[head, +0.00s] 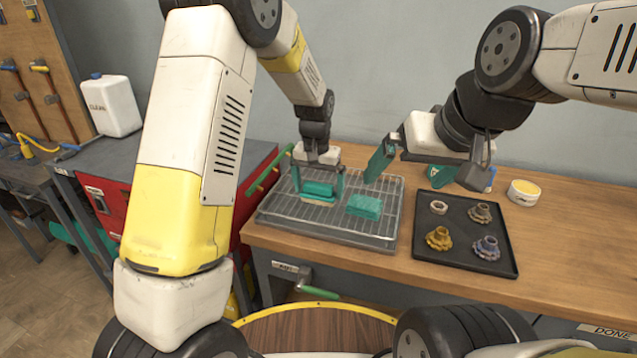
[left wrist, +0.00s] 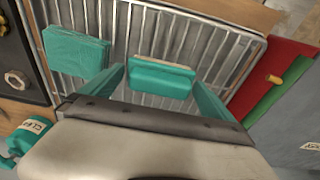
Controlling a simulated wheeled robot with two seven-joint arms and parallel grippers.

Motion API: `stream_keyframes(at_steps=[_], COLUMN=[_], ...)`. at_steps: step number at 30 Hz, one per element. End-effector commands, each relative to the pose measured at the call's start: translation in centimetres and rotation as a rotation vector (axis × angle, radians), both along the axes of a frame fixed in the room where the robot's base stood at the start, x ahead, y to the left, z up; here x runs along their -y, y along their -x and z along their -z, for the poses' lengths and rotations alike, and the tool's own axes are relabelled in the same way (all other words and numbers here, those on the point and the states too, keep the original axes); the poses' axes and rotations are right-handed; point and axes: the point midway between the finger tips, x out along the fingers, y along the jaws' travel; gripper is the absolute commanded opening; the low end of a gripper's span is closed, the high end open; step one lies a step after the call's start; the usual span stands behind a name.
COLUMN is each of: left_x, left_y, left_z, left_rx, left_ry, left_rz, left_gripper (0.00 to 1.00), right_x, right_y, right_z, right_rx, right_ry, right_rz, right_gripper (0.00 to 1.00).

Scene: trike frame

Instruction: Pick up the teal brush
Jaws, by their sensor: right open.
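The teal brush (head: 318,188), a teal block with a tan strip along one edge, sits on the wire rack of a tray (head: 278,214). It also shows in the left wrist view (left wrist: 162,76). My left gripper (head: 319,186) points down over it, with one finger on each side of the brush. In the left wrist view the fingers (left wrist: 160,88) stand wide apart with the brush between their tips; a slight gap seems to show.
A plain teal block (head: 364,206) lies on the rack right of the brush. A red cabinet (head: 103,212) is at left.

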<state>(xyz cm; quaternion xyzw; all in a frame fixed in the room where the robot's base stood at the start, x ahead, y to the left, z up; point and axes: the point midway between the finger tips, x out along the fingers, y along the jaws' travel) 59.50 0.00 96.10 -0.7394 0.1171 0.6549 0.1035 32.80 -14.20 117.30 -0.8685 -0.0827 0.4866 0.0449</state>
Motion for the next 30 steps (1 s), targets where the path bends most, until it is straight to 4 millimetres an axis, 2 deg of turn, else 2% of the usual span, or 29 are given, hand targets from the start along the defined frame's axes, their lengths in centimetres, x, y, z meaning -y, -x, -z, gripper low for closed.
stream_keyframes(at_steps=[1, 8, 17, 26, 30], left_x=[0.0, 0.0, 0.0, 0.0, 0.0], left_y=[0.0, 0.0, 0.0, -0.1, 2.8], left_z=[0.0, 0.0, -0.4, -3.6, -3.9], left_rx=[0.000, 0.000, 0.001, 0.003, 0.000], left_ry=[0.000, 0.000, 0.000, 0.001, 0.001], left_rz=[0.000, 0.000, 0.000, 0.001, 0.003], left_gripper=[0.88, 0.43, 0.43, 0.43, 0.43], right_x=[0.0, 0.0, 0.0, 0.0, 0.0], right_y=[0.0, 0.0, 0.0, 0.0, 0.0], right_z=[0.0, 0.0, 0.0, 0.0, 0.0], right_rx=[0.000, 0.000, 0.000, 0.000, 0.000], right_ry=[0.000, 0.000, 0.000, 0.000, 0.000], right_rz=[0.000, 0.000, 0.000, 0.000, 0.000], right_gripper=[1.00, 1.00, 1.00, 1.00, 1.00])
